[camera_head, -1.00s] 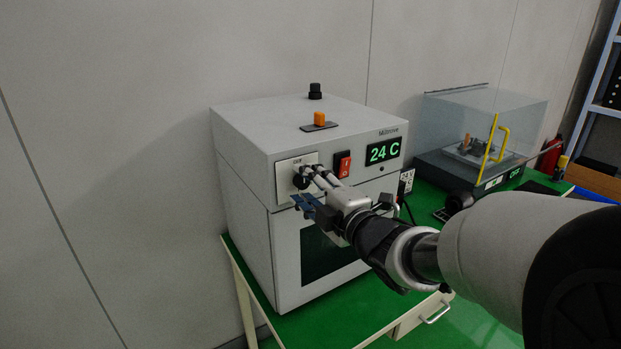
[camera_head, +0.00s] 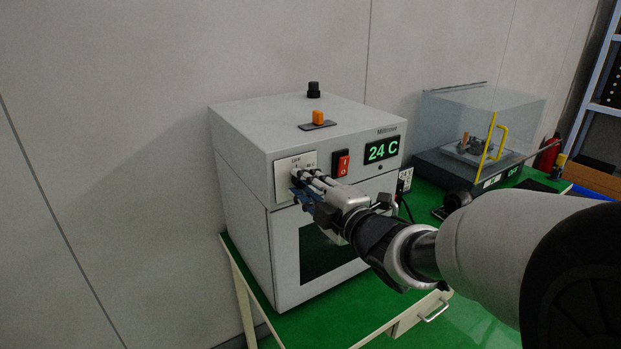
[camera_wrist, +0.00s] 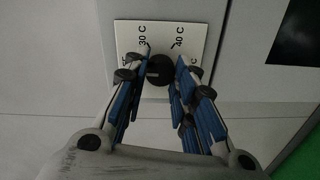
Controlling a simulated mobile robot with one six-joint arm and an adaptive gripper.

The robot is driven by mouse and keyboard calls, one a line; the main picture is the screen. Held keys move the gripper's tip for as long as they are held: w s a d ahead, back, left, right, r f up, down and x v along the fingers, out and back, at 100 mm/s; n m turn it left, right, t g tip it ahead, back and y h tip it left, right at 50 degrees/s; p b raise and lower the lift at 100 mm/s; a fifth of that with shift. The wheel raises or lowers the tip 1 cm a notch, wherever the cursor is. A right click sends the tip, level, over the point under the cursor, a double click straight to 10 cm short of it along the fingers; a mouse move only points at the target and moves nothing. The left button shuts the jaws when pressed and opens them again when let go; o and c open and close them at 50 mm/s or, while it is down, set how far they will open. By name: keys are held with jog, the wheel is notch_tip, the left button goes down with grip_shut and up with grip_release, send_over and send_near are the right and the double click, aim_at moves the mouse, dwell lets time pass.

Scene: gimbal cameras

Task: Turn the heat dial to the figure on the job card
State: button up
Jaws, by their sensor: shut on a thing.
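The heat dial (camera_wrist: 160,70) is a black round knob on a white plate (camera_wrist: 122,35) on the oven front. In the wrist view the plate shows the printed figures 30 C and 40 C, with other labels partly hidden by my fingers. My gripper (camera_wrist: 161,76) is shut on the dial, one finger on each side. In the head view my gripper (camera_head: 297,178) covers the dial, and OFF shows at the top of the plate. The oven (camera_head: 238,160) display (camera_head: 382,151) reads 24 C in green. I cannot make out a job card.
A red rocker switch (camera_head: 342,163) sits right of the plate. An orange block (camera_head: 318,118) and a black knob (camera_head: 314,89) are on the oven top. A clear-covered box (camera_head: 480,115) with a yellow handle stands to the right on the green bench (camera_head: 345,322).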

jog(key=shift+w+m+y+p, duration=0.1)
jog(key=shift+m+y+p, duration=0.3)
jog(key=shift+m+p, duration=7.2)
jog(key=m+b, duration=0.7)
jog(key=m, duration=0.1)
jog(key=shift+d+b, duration=0.1)
jog(key=shift+b, duration=0.3)
jog(key=o, duration=1.1)
